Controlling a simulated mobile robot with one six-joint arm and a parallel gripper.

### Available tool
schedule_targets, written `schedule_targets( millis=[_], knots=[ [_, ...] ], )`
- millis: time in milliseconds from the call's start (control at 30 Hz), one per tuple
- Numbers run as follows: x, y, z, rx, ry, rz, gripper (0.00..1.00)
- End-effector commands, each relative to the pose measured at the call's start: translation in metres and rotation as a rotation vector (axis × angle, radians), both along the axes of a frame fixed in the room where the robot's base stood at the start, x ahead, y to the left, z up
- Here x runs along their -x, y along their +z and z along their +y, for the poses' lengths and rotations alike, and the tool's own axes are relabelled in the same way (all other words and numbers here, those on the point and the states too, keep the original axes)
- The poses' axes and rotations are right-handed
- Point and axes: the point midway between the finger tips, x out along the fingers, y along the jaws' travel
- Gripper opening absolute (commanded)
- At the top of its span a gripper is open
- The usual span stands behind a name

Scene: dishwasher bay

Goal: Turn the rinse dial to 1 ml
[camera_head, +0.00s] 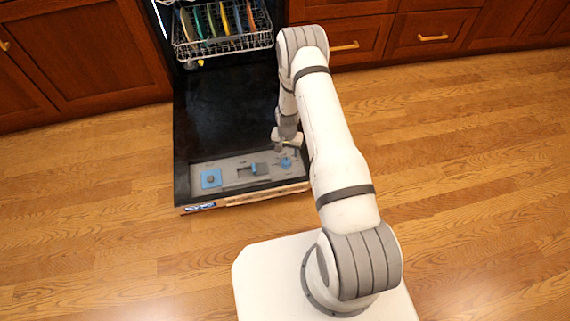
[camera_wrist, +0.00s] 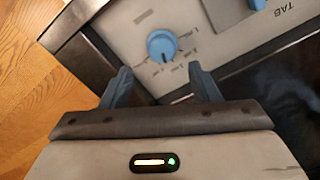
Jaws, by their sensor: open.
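The rinse dial (camera_wrist: 162,45) is a round blue knob on the grey panel of the open dishwasher door. Marks ring it in the wrist view, but they are too small to read. The dial also shows in the head view (camera_head: 287,163), close below my gripper. My gripper (camera_wrist: 162,82) is open, with its two blue-grey fingers apart. In the wrist view the dial lies ahead of the gap between the fingertips, and I see no finger touching it. My gripper in the head view (camera_head: 287,148) hangs over the right part of the panel.
The panel (camera_head: 232,173) also carries a blue square (camera_head: 211,179) with a round part at left and a blue tab (camera_head: 260,168) in the middle. The black door (camera_head: 225,110) lies flat. A rack (camera_head: 222,42) with several colourful plates stands behind. Wood floor is clear around.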

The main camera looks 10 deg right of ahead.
Motion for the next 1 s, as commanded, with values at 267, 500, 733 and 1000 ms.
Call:
schedule_targets(
  millis=[267,500,733,1000],
  knots=[
    [0.001,-0.049,0.005,0.000,0.010,0.000,0.56],
    [0.000,-0.062,0.007,0.000,0.014,-0.001,0.56],
    [0.000,-0.062,0.008,0.000,0.015,-0.001,0.56],
    [0.000,-0.062,0.008,0.000,0.016,-0.001,0.34]
  ],
)
